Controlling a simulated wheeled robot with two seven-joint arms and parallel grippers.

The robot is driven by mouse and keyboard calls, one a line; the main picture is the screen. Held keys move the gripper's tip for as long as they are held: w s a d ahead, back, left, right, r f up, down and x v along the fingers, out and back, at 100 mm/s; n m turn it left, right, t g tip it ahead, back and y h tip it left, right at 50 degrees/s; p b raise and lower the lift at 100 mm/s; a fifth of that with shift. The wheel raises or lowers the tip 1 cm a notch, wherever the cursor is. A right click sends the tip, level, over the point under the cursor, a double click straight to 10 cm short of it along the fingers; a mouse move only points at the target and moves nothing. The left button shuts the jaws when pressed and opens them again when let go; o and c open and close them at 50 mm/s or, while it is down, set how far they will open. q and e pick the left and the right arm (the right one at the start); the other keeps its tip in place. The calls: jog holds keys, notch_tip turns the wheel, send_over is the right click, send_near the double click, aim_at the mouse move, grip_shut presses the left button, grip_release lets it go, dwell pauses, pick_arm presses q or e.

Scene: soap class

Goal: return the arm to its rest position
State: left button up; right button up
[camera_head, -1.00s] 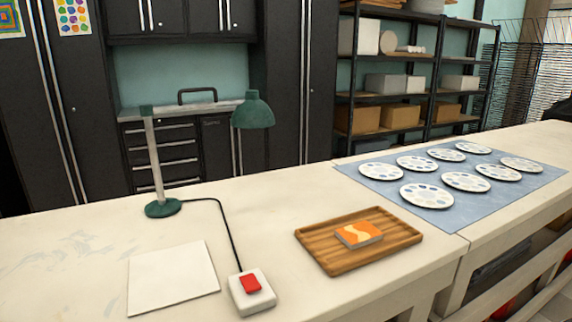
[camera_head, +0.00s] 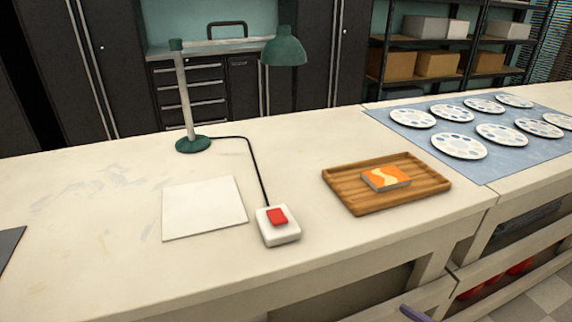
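Neither of my grippers can be made out in the head view. A small purple-grey piece (camera_head: 413,313) shows at the bottom edge right of centre; I cannot tell what it is. On the table (camera_head: 110,262) an orange and cream soap bar (camera_head: 386,178) lies on a ribbed wooden tray (camera_head: 345,193). A white box with a red button (camera_head: 278,217) stands left of the tray. Its black cable runs back to a green desk lamp (camera_head: 285,50). A white sheet (camera_head: 203,208) lies flat left of the button box.
A blue mat (camera_head: 408,134) with several white paint palettes (camera_head: 459,146) covers the table's right part. A dark flat thing (camera_head: 10,243) lies at the left edge. The table front is clear. Dark cabinets and shelves with boxes (camera_head: 437,64) stand behind.

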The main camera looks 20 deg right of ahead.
jog(key=s+a+f+n+g+h, duration=0.3)
jog(key=s+a+f+g, duration=0.3)
jog(key=s+f, duration=0.3)
jog(key=a+m, duration=0.5)
jog(key=a, duration=0.5)
jog(key=shift+w+a, duration=0.2)
jog(key=shift+a, duration=0.1)
